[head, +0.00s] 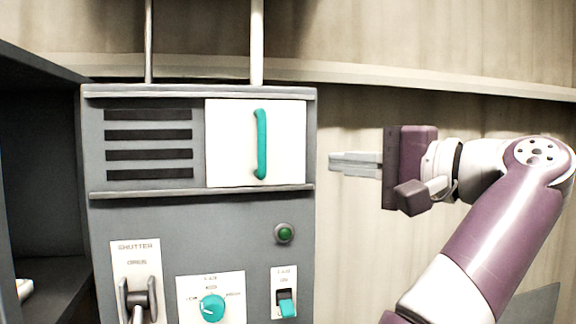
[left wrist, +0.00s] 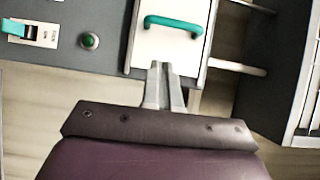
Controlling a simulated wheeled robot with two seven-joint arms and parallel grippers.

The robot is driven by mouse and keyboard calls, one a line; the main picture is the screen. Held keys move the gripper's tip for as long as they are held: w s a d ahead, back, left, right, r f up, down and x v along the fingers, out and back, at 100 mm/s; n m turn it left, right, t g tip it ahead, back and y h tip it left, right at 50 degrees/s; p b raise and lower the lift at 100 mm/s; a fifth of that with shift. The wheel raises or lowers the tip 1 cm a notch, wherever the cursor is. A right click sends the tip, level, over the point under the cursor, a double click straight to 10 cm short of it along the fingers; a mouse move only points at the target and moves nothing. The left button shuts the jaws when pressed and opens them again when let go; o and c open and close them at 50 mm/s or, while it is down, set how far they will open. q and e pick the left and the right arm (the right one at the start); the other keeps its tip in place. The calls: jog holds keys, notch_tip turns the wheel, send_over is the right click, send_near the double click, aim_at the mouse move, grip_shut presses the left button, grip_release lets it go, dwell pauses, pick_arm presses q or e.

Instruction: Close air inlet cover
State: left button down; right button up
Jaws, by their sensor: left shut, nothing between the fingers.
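The air inlet cover (head: 230,145) is a white panel with a vertical teal handle (head: 261,145). It sits between two rails at the right end of the grey cabinet's upper part. The dark inlet slots (head: 148,155) to its left are uncovered. My left gripper (head: 333,163) is shut and empty, just right of the cabinet in the head view, fingers pointing left towards the cover. In the left wrist view the cover (left wrist: 165,50) and handle (left wrist: 173,23) lie beyond the shut fingertips (left wrist: 160,68). I cannot tell whether they touch the cover's edge. My right gripper is not in view.
Below the cover, the cabinet carries a green button (head: 284,233), a shutter lever (head: 138,298), a teal knob (head: 212,307) and a teal switch (head: 287,304). A dark open cabinet (head: 45,170) stands at the left. Two pipes rise behind the grey cabinet.

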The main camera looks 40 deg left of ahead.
pick_arm(q)
jog(key=w+a, duration=0.3)
jog(key=a, duration=0.3)
send_near(236, 169)
notch_tip(236, 169, up, 2)
jog(key=w, duration=0.1)
jog(key=s+a+b, duration=0.4)
jog(key=s+a, duration=0.1)
jog(key=s, duration=0.1)
jog(key=s+a+b, duration=0.4)
jog(key=s+a, duration=0.2)
jog(key=shift+s+a, duration=0.2)
jog(key=shift+a, duration=0.05)
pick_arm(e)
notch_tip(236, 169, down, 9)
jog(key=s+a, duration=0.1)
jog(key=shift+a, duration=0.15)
pick_arm(q)
jog(key=shift+b, duration=0.35)
